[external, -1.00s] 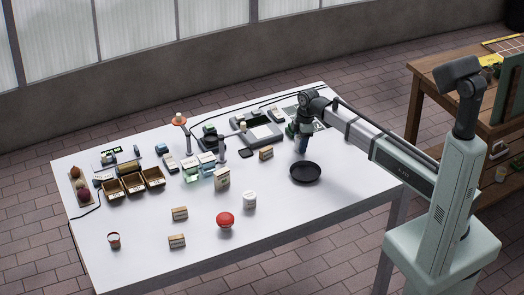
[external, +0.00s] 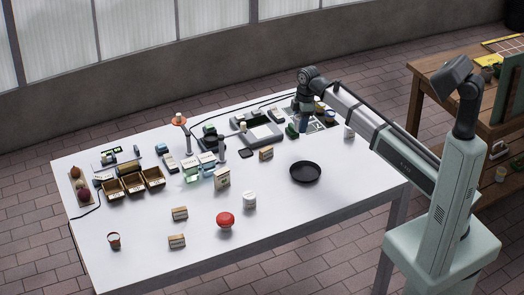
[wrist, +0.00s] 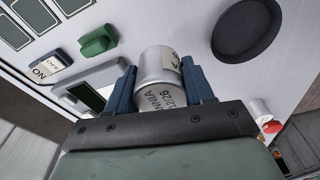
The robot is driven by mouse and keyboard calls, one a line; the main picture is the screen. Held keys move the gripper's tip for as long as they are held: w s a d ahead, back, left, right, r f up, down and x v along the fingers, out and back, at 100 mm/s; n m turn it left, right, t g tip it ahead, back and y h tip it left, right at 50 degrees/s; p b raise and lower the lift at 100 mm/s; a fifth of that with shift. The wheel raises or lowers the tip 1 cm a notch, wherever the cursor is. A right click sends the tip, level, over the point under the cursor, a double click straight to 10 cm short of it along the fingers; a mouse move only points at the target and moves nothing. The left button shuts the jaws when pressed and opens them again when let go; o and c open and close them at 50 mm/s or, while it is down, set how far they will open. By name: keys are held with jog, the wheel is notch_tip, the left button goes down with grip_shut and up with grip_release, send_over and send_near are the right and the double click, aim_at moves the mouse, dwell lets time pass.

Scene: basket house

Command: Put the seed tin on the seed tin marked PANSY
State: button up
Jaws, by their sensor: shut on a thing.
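My gripper (external: 303,126) is at the back right of the white table, pointing down over a marked mat. In the wrist view its blue fingers (wrist: 165,88) are shut on a silver seed tin (wrist: 155,66). Lettering ending in "NNIA" and "2026" shows on the tin, and part of a pale label shows on its side. In the external view the held tin cannot be told from the fingers. I cannot read PANSY on anything in these frames. Small round blue and yellowish things (external: 329,114) stand just right of my gripper; their labels are too small to read.
A black round dish (external: 305,172) lies in front of my gripper. A dark green object (external: 291,130) is close on its left, and a white cylinder (external: 349,131) stands to the right. A grey tray (external: 263,133) is further left. Clear table surrounds the dish.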

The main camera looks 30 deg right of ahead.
jog(key=s+a+r+n, duration=0.15)
jog(key=s+a, duration=0.25)
jog(key=a, duration=0.5)
jog(key=s+a+r+n, duration=0.15)
jog(key=s+a, duration=0.35)
jog(key=a, duration=0.5)
notch_tip(320, 180, up, 3)
jog(key=n, duration=0.2)
send_over(248, 195)
jog(key=shift+d+f+m, duration=0.1)
jog(key=shift+f+m, duration=0.75)
jog(key=shift+f, duration=0.8)
jog(key=shift+d+f+m, duration=0.1)
jog(key=shift+f+m, duration=0.8)
jog(key=shift+f, duration=0.8)
jog(key=shift+d+f+m, duration=0.1)
jog(key=shift+f+m, duration=0.75)
jog(key=shift+f, duration=0.8)
jog(key=o, duration=1)
jog(key=shift+f, duration=0.1)
jog(key=shift+o, duration=0.2)
notch_tip(248, 195, up, 12)
jog(key=d, duration=0.1)
jog(key=shift+s+d, duration=0.15)
jog(key=shift+d, duration=0.05)
